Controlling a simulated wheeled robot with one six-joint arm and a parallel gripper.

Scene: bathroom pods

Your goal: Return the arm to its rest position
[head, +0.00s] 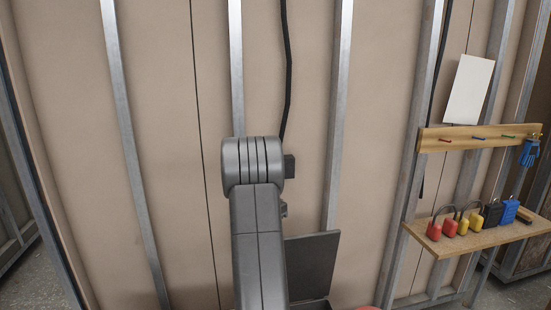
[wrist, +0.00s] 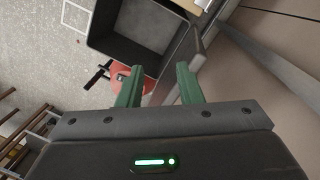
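My gripper (wrist: 160,88) shows in the wrist view with two green fingers spread apart and nothing between them. It hangs above the floor, with a dark grey open bin (wrist: 135,35) beyond the fingertips. In the head view my grey arm rises at the centre in front of the wall, and the gripper fingers are hidden there.
A wooden shelf (head: 475,238) with several padlocks (head: 466,220) is on the wall at right, below a peg rail (head: 480,138). A white sheet (head: 469,89) hangs above. A red round object (wrist: 132,86) is beside the bin. Metal studs (head: 340,110) line the wall.

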